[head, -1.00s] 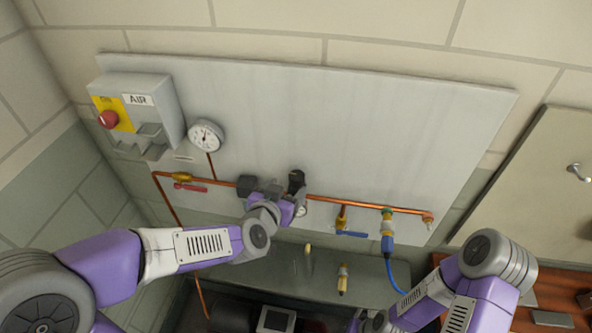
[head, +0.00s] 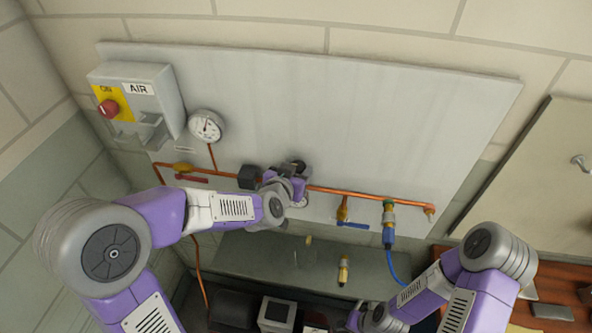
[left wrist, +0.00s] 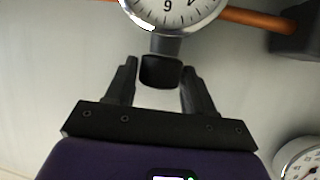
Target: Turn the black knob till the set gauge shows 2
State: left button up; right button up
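The black knob (left wrist: 160,72) is between the two fingertips of my left gripper (left wrist: 159,68) in the left wrist view. The fingers stand on either side of it with a narrow gap on each side, so the gripper is open around it. The set gauge (left wrist: 172,16) is just beyond the knob, cut off by the top edge; its needle cannot be read. In the head view my left gripper (head: 297,172) is at the regulator on the copper pipe and hides most of the knob. The set gauge (head: 301,202) shows only in part there.
A larger gauge (head: 206,126) and the grey AIR box (head: 165,88) with a red knob (head: 108,108) are at the left of the panel (head: 350,120). A blue-handled valve (head: 352,225) and blue hose (head: 397,270) are right of the regulator. My right arm is low right.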

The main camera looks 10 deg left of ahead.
pick_arm(q)
jog(key=c, duration=0.7)
jog(key=shift+o, duration=0.2)
jog(key=n+y+p, duration=0.2)
jog(key=p, duration=0.1)
jog(key=shift+d+r, duration=0.15)
jog(key=shift+d, duration=0.05)
jog(key=n+y+p, duration=0.2)
jog(key=shift+d+y, duration=0.15)
jog(key=shift+y, duration=0.25)
jog(key=shift+n+g+y+p, duration=0.5)
jog(key=shift+n+y+p, duration=0.5)
jog(key=shift+y, duration=0.2)
jog(key=o, duration=1.1)
jog(key=shift+c, duration=0.2)
